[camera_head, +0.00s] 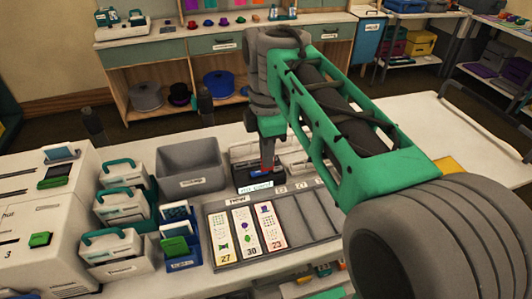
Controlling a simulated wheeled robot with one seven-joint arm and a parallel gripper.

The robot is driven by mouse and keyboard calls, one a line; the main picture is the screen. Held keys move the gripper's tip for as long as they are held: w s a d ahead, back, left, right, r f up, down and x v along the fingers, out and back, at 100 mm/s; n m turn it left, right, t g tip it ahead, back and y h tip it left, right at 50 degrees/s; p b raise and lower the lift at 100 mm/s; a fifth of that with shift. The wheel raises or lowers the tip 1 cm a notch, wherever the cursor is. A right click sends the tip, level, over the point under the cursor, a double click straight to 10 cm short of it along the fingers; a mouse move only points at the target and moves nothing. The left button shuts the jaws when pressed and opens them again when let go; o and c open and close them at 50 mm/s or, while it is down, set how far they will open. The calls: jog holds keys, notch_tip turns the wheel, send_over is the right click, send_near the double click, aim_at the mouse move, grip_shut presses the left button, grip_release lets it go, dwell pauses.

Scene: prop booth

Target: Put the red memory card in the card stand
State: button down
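My gripper (268,150) points down at the middle of the table, just above a small black stand (256,187) with a white label on its front. The label is too small to read surely; this looks like the card stand. A small red piece (268,158), likely the red memory card, shows right at the fingertips, with a bluish bit below it. The fingers are small and partly merged with the piece, so I cannot tell whether they grip it or whether it touches the stand.
A grey bin (192,167) stands left of the stand. A sectioned tray (272,258) with numbered cards lies in front. Blue card holders (181,260) and green-handled boxes (112,247) stand at left, beside a white machine (40,235). My arm covers much of the right side.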

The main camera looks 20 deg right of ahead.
jog(key=w+d+f+m+p, duration=0.1)
jog(key=d+f+m+p, duration=0.2)
jog(key=d+p, duration=0.65)
jog(key=shift+w+d+f+n+b, duration=0.5)
jog(key=shift+w+d+f, duration=0.15)
jog(key=shift+w+f, duration=0.9)
jog(key=shift+w+d+f+n+b, duration=0.55)
jog(key=shift+w+f, duration=0.65)
jog(key=shift+w, duration=0.7)
jog(key=shift+w+d+f+n+b, duration=0.45)
jog(key=shift+w+d+f, duration=0.25)
jog(key=shift+w+f, duration=0.85)
jog(key=shift+w, duration=0.15)
jog(key=shift+f+b, duration=0.75)
jog(key=shift+f, duration=0.6)
